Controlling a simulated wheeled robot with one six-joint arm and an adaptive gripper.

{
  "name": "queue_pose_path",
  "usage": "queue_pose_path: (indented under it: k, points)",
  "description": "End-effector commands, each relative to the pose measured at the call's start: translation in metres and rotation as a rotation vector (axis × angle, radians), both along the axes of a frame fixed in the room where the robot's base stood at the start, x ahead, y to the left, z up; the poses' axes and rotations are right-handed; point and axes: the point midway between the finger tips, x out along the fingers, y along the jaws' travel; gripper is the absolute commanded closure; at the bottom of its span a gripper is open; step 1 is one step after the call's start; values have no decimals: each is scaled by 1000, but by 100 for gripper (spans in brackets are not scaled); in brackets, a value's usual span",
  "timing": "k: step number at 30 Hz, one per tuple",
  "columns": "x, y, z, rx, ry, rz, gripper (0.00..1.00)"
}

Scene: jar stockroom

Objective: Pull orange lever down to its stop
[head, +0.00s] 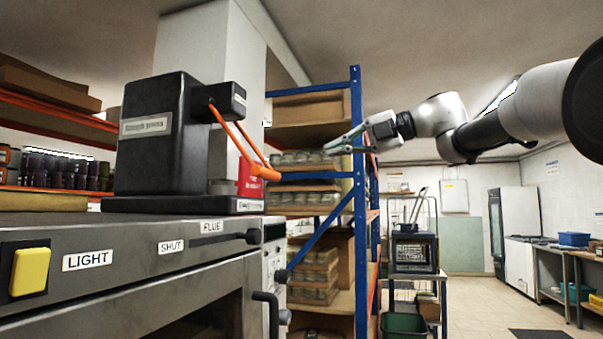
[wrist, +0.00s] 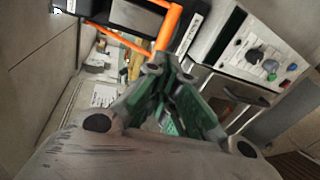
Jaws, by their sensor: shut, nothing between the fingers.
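The orange lever (head: 236,138) is a two-armed frame hinged on the head of a black press (head: 158,135). It slants down to the right and ends in a thick orange grip (head: 265,172). My gripper (head: 332,147) is shut and empty. In the head view it appears to the right of the grip and slightly higher, with a visible gap; the depth between them is hard to judge. In the wrist view the lever (wrist: 168,27) crosses the top of the picture, just beyond my shut fingertips (wrist: 161,68). Whether they touch cannot be told there.
The press stands on a grey steel oven (head: 130,232) with a yellow switch (head: 30,271) and a flue slider (head: 222,238). A red item (head: 249,180) is behind the lever. A blue-framed shelf (head: 359,240) with jars stands behind my gripper. Open floor lies to the right.

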Motion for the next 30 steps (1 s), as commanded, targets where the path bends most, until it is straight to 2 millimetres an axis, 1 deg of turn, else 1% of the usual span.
queue_pose_path:
  k: [1, 5, 8, 11, 21, 25, 30]
  points:
    - [1, 0, -4, -4, 41, -17, 100]
    - [3, 3, -5, 19, 95, -34, 100]
    - [6, 13, -8, 20, 98, -31, 100]
    - [12, 29, -13, 21, 97, -30, 100]
    - [35, 95, -32, 22, 97, -29, 100]
    - [42, 113, -36, 22, 96, -31, 100]
    - [47, 125, -40, 22, 95, -31, 100]
